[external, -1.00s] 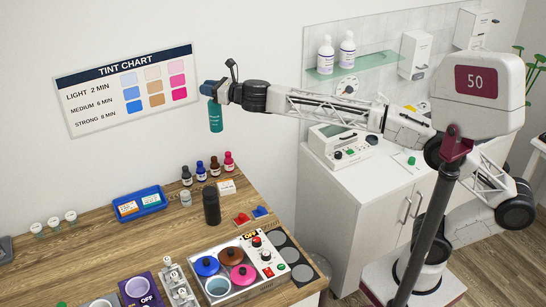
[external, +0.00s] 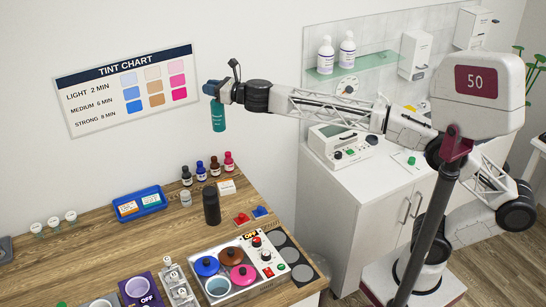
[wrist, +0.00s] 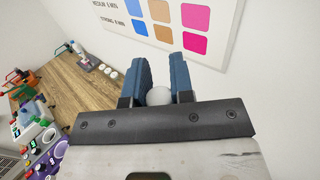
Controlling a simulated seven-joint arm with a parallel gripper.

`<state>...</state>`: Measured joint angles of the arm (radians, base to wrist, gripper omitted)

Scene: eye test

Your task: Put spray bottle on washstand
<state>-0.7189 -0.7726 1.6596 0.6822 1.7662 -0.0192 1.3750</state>
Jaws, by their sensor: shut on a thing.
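A teal bottle (external: 218,116), which looks like the spray bottle, hangs upright below my gripper (external: 212,89), high above the wooden counter in front of the wall. My gripper is shut on its top; the top itself is mostly hidden by the blue fingers. In the wrist view my gripper (wrist: 160,82) has a pale rounded piece (wrist: 158,96) between its two blue fingers. No basin shows, so I cannot tell which surface is the washstand. A white cabinet (external: 325,200) stands at the right, partly behind my arm.
The wooden counter (external: 150,235) holds several small bottles, a dark bottle (external: 211,207), a blue tray (external: 139,202) and a pot warmer (external: 236,271). A glass shelf (external: 352,66) with two white bottles is above the cabinet. A tint chart (external: 127,88) hangs left of my gripper.

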